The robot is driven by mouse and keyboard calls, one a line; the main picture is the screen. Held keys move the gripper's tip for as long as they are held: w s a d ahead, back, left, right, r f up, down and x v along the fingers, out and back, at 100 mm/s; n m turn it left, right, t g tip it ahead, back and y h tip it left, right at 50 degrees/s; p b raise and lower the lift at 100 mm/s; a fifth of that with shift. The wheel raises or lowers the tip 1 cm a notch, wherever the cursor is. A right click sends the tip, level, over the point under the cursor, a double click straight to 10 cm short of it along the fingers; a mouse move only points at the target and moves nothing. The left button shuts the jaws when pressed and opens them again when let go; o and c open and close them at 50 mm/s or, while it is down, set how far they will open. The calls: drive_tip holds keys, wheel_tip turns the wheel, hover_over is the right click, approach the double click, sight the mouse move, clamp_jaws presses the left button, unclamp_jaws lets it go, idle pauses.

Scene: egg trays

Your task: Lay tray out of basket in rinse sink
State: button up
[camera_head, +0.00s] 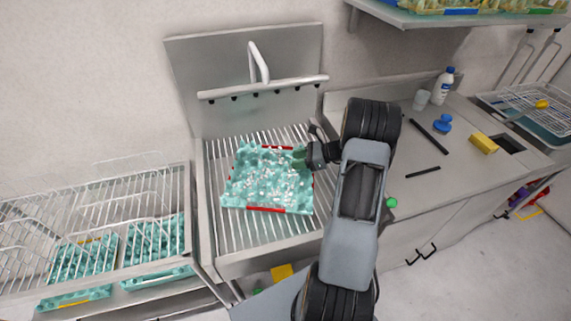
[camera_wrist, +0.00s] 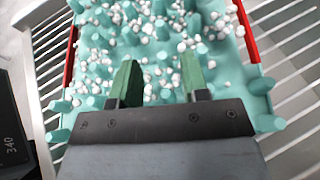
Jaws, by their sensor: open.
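A teal egg tray (camera_head: 236,196) with red edge strips lies on the slatted grate of the rinse sink (camera_head: 222,233), below the tap bar. Many small white bits are scattered over it. The tray fills much of the wrist view (camera_wrist: 98,70), with upright teal pegs and red strips at both sides. My gripper (camera_head: 300,158) is at the tray's upper right edge. In the wrist view my gripper (camera_wrist: 160,82) has its two green fingers apart over the tray's near edge, with nothing seen clamped between them. I cannot tell whether the fingers touch the tray.
A wire basket (camera_head: 90,215) at left stands over more teal trays (camera_head: 150,245). The tap bar (camera_head: 262,87) crosses above the sink. The right counter holds a white bottle (camera_head: 442,88), a blue knob-shaped item (camera_head: 442,124) and a yellow block (camera_head: 484,143).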

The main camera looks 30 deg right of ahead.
drive_tip(key=shift+v, duration=0.95)
drive_tip(key=shift+s+r, duration=0.1)
drive_tip(key=shift+r, duration=0.2)
drive_tip(key=s+a+r+n+g+h, duration=0.2)
drive_tip(key=s+a+r+n+g, duration=0.1)
drive_tip(key=a+r+n, duration=0.3)
drive_tip(key=s+a+r+n+g+h, duration=0.2)
drive_tip(key=s+a+r+n+g, duration=0.15)
drive_tip(key=a+n, duration=0.35)
drive_tip(key=s+a+r+n+t+h, duration=0.1)
drive_tip(key=s+a+r+n+h, duration=0.2)
drive_tip(key=s+n, duration=0.2)
drive_tip(key=s+a+r+n+t+h, duration=0.2)
drive_tip(key=s+a+n+h, duration=0.1)
drive_tip(key=s+n, duration=0.3)
drive_tip(key=shift+s+r+n+h, duration=0.15)
drive_tip(key=shift+r+n+h, duration=0.25)
drive_tip(key=shift+h, duration=0.2)
drive_tip(key=shift+a, duration=0.15)
